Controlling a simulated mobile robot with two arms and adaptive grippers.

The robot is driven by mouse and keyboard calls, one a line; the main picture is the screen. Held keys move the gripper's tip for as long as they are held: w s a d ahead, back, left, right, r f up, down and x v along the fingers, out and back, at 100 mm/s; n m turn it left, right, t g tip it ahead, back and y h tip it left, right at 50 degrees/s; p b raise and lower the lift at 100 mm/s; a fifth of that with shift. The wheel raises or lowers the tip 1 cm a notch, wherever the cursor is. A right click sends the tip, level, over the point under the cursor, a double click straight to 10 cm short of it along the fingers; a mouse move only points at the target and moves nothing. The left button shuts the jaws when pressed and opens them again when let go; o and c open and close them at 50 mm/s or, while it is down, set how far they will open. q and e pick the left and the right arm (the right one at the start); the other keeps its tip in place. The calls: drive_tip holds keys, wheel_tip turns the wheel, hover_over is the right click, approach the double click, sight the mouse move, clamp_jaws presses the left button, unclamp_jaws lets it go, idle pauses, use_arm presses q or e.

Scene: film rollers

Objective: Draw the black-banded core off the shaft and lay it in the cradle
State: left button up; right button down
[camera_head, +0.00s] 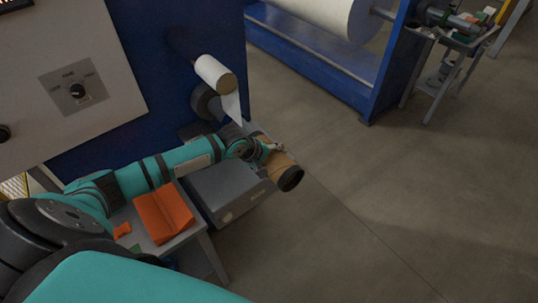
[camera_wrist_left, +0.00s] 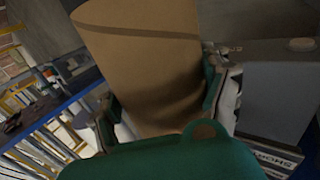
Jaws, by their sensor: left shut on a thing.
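The black-banded core (camera_head: 281,166) is a brown cardboard tube with a black band at its near right end. My left gripper (camera_head: 269,150) is shut on its side, beyond the grey box. In the left wrist view, the brown core (camera_wrist_left: 145,50) fills the space between the two fingers (camera_wrist_left: 165,105). The core's far end is partly hidden by my wrist, so I cannot tell whether it is still on the shaft. The orange cradle (camera_head: 163,213), with a V-shaped trough, stands empty on a small table. My right gripper is not in view.
A grey box (camera_head: 226,192) stands between cradle and core. A roll with a white web (camera_head: 213,74) sticks out of the blue machine (camera_head: 185,95) above my wrist. The small table (camera_head: 192,234) also holds a small orange piece (camera_head: 122,230).

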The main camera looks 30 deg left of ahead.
use_arm(q)
drive_tip(key=shift+d, duration=0.1)
drive_tip(key=shift+s+d, duration=0.3)
drive_tip(key=shift+d, duration=0.45)
drive_tip(key=shift+s+d, duration=0.35)
drive_tip(key=shift+d, duration=0.4)
drive_tip(key=shift+s+d, duration=0.3)
drive_tip(key=shift+d, duration=0.45)
drive_tip(key=shift+s+d, duration=0.3)
drive_tip(key=shift+d, duration=0.45)
drive_tip(key=shift+s+d, duration=0.35)
drive_tip(key=shift+d, duration=0.45)
drive_tip(key=shift+s+d, duration=0.3)
drive_tip(key=shift+d, duration=0.45)
drive_tip(key=shift+s+d, duration=0.4)
drive_tip(key=shift+d, duration=0.5)
drive_tip(key=shift+s+d, duration=0.35)
drive_tip(key=shift+d, duration=0.5)
drive_tip(key=shift+d, duration=0.1)
drive_tip(key=shift+s+d+r, duration=0.45)
drive_tip(key=shift+d+r, duration=0.4)
drive_tip(key=shift+d, duration=0.2)
drive_tip(key=shift+s+d+r, duration=0.45)
drive_tip(key=shift+d+r, duration=0.35)
drive_tip(key=shift+d, duration=0.25)
drive_tip(key=shift+s+d+r, duration=0.45)
drive_tip(key=shift+d+r, duration=0.4)
drive_tip(key=shift+d, duration=0.2)
